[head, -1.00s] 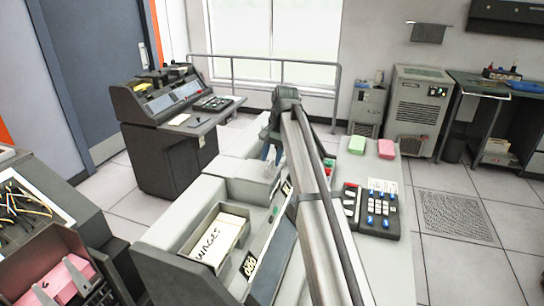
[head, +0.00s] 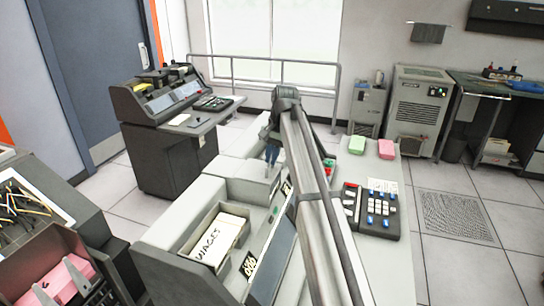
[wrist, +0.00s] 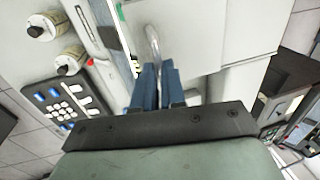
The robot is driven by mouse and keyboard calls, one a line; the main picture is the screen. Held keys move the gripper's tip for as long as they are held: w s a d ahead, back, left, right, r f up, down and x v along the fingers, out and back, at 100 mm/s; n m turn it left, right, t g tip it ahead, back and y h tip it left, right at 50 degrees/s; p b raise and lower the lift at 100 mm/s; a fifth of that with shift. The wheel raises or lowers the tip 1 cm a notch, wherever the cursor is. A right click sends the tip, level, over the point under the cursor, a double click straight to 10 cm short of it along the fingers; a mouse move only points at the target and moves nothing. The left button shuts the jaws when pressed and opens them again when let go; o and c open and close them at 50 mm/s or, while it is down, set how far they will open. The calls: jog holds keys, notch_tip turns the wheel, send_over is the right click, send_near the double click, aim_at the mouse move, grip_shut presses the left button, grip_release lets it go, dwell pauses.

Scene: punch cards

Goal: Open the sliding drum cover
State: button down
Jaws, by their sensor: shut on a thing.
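The drum cover (head: 252,188) is a pale grey boxy housing on the long machine, beyond the card tray, in the head view. Its pale surface (wrist: 190,28) also shows in the wrist view. A curved metal handle (wrist: 152,42) stands out from it and runs down between the blue fingers. My gripper (head: 272,155) is beside the housing in the head view. In the wrist view my gripper (wrist: 158,75) is shut on the handle. My arm hides part of the machine to the right of the cover.
A card tray marked WAGES (head: 219,240) lies open on the near part of the machine. A dark console (head: 175,115) stands at the left.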

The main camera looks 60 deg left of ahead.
dwell(0.8)
jog(key=s+a, duration=0.8)
jog(key=a, duration=0.1)
jog(key=shift+s, duration=0.4)
jog(key=c, duration=1.2)
grip_release()
jog(key=shift+d, duration=0.1)
jog(key=shift+r, duration=0.1)
notch_tip(320, 180, up, 13)
jog(key=w+d, duration=0.2)
jog(key=shift+r, duration=0.2)
